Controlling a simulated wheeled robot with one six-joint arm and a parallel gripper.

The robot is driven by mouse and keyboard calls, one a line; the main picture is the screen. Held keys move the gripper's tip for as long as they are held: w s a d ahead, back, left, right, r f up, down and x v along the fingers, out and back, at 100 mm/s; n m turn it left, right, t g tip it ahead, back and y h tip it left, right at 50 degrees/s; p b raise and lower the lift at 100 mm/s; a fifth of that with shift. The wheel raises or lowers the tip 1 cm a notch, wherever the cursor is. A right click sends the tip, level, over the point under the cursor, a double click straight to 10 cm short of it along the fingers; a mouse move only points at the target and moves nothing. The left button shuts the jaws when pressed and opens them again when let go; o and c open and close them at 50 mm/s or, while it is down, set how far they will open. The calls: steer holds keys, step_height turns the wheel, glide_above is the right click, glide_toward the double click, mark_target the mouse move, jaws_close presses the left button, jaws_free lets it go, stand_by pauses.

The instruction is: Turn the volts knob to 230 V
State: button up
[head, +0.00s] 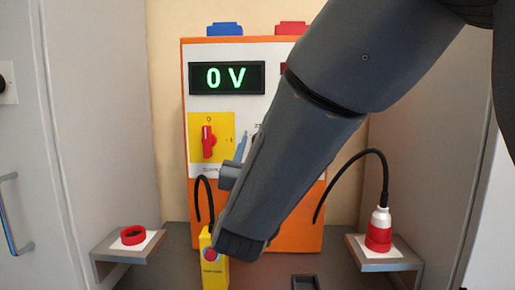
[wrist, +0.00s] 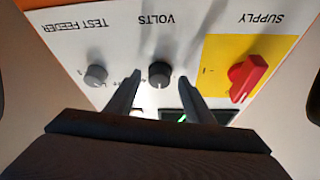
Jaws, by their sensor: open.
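The volts knob (wrist: 159,73) is small, round and black, on the white panel under the upside-down word VOLTS in the wrist view. My gripper (wrist: 160,78) is open, with one finger to each side of the knob in that view. I cannot tell whether the fingertips reach around it, and I see no contact. In the head view my gripper (head: 249,138) is in front of the panel and my arm hides the knob. The green display (head: 227,78) reads 0 V.
A red supply switch (head: 208,142) on a yellow plate sits left of my gripper, with its handle upright. A grey test feeder knob (wrist: 96,75) is beside the volts knob. A yellow box (head: 212,262) with a button, a red ring (head: 133,235) and a red-white plug (head: 380,230) stand lower down.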

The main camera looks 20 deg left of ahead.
steer(key=v, duration=0.7)
steer(key=shift+b, duration=0.4)
steer(key=shift+s, duration=0.1)
